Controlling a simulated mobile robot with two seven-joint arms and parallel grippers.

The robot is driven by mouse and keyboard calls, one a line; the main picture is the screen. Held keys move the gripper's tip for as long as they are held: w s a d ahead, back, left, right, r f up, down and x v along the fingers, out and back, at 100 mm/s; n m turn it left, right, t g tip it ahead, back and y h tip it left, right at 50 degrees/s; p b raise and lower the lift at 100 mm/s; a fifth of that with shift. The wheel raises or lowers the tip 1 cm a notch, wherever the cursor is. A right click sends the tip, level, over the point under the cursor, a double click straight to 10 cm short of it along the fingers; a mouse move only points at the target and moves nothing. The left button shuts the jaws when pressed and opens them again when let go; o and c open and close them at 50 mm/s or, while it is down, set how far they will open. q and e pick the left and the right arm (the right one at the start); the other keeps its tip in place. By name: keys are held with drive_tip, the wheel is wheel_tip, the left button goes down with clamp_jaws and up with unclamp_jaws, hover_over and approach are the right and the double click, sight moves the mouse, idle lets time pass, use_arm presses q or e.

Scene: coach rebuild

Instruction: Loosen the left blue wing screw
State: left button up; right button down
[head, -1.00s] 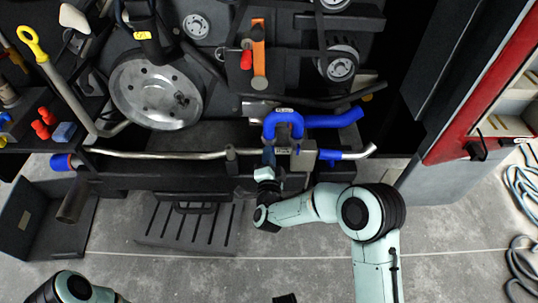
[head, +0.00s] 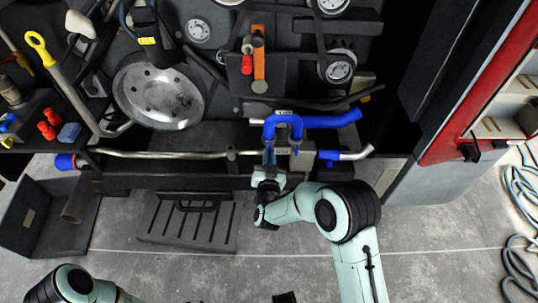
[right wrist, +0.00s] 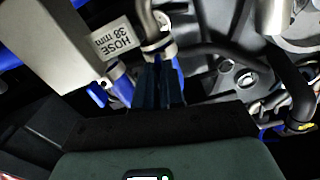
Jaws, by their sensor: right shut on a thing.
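A blue hose (head: 283,120) with a bent loop sits above the long metal pipe (head: 180,154) at the front of the engine bay. My right gripper (head: 269,160) is at the left leg of this loop, shut on a small part there, taken to be the left blue wing screw. In the right wrist view its dark blue fingers (right wrist: 159,75) meet just below a metal clamp (right wrist: 159,46) around a pipe end.
A grey block (head: 303,156) stands close to the right of my right gripper; a white hose label (right wrist: 112,40) shows in the wrist view. A large metal disc (head: 157,92) is at left. A slotted dark step (head: 188,222) and open floor lie in front.

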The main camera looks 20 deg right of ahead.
use_arm(q)
drive_tip(key=shift+s+d+r, duration=0.25)
drive_tip(key=shift+s+r, duration=0.1)
drive_tip(key=shift+s, duration=0.15)
use_arm(e)
drive_tip(key=shift+n, duration=1)
drive_tip(key=c, duration=1.2)
unclamp_jaws()
drive_tip(key=shift+c, duration=0.2)
drive_tip(key=shift+s, duration=0.1)
use_arm(q)
drive_tip(key=shift+s+d+r+g+h+p, duration=0.15)
drive_tip(key=shift+s+d+r+g+p, duration=0.1)
drive_tip(key=shift+s+d+r+p, duration=0.25)
drive_tip(key=shift+s+d+r+g+h+p, duration=0.15)
drive_tip(key=shift+s+r+g+p, duration=0.2)
drive_tip(key=shift+s+p, duration=0.3)
use_arm(e)
drive_tip(key=v, duration=1.3)
use_arm(q)
drive_tip(key=shift+s, duration=0.1)
use_arm(e)
drive_tip(key=shift+s, duration=0.1)
